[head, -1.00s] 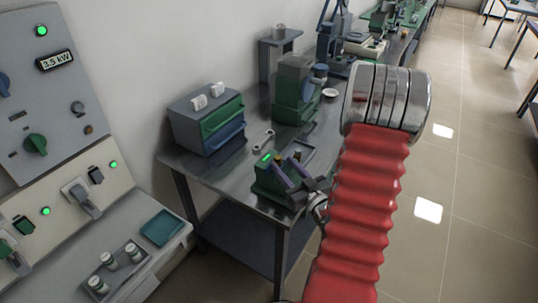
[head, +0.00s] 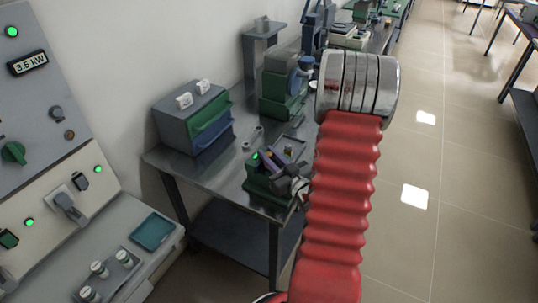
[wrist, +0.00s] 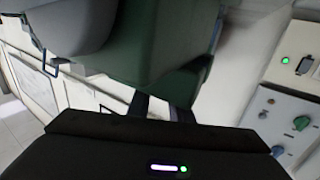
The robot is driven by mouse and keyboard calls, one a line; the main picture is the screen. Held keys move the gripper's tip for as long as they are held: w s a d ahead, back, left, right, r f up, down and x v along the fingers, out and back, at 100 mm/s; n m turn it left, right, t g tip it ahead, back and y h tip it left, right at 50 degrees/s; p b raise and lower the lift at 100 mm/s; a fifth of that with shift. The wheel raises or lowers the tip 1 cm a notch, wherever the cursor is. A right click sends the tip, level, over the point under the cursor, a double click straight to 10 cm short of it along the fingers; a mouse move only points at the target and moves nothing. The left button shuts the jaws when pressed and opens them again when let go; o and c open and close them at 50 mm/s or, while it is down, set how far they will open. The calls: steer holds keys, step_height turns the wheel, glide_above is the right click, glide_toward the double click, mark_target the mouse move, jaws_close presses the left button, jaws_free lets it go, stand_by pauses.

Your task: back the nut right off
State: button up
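I cannot make out the nut in either view. A green bench fixture (head: 262,182) with a small lit green lamp stands at the near corner of the steel bench. My gripper (head: 272,158) is at this fixture, its dark fingers overlapping it in the head view; I cannot tell whether they touch it. In the wrist view the two dark fingertips (wrist: 162,107) stand apart with a gap between them and nothing seen held. A large green and grey body (wrist: 150,50) fills the top of that view beyond the fingers. A spanner (head: 253,137) lies on the bench.
The steel bench (head: 192,172) also carries a grey cabinet with green and blue drawers (head: 205,125) and a green machine (head: 283,88). A control panel with switches and a blue tray (head: 152,231) are at the left. Open floor (head: 440,170) lies to the right.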

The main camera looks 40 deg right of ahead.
jaws_close()
steer(key=shift+d, duration=0.15)
